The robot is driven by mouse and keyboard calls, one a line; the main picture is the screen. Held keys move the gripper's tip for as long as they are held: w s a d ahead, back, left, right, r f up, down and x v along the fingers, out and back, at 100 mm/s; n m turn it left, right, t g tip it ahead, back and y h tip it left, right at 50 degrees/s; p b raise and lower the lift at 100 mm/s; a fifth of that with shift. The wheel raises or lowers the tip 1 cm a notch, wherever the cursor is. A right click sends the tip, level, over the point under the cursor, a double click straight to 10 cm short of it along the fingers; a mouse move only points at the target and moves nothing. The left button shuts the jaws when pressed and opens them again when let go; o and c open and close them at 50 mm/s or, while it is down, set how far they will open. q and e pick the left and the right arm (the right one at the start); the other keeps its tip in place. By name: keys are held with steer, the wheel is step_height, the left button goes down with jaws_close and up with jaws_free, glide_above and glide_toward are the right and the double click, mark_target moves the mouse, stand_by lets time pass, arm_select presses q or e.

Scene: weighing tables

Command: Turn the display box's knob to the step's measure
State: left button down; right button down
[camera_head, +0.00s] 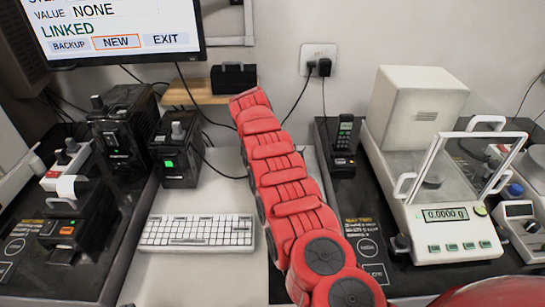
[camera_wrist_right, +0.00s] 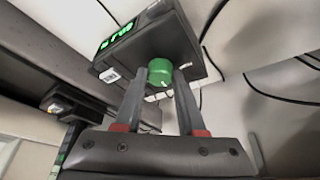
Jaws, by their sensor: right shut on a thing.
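In the right wrist view the display box (camera_wrist_right: 150,45) is a dark box with green lit digits (camera_wrist_right: 118,37), too slanted to read surely. Its green round knob (camera_wrist_right: 159,68) has a small white mark low on its face. My right gripper (camera_wrist_right: 160,76) is shut on the knob, one grey finger on each side. In the head view a small dark box (camera_head: 233,79) on a wooden shelf looks like the display box; its face does not show. My red right arm reaches up to it, and the gripper itself is hidden there. My left gripper is not in view.
A monitor (camera_head: 118,24) reads VALUE NONE and LINKED, with NEW outlined orange. A keyboard (camera_head: 197,232) lies left of my arm. Dark devices (camera_head: 122,128) stand further left. A balance (camera_head: 455,238) reading 0.0000 g and a handset (camera_head: 344,135) stand right. Cables hang by the shelf (camera_head: 190,93).

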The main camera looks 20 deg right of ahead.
steer(key=shift+a+f, duration=0.1)
steer(key=shift+f, duration=0.05)
steer(key=c, duration=0.5)
jaws_free()
steer(key=shift+a+r, duration=0.2)
steer(key=shift+r, duration=0.4)
steer(key=v, duration=1.6)
steer(key=shift+r+b, duration=0.2)
steer(key=shift+b, duration=0.25)
steer(key=shift+d+f, duration=0.1)
steer(key=shift+d, duration=0.05)
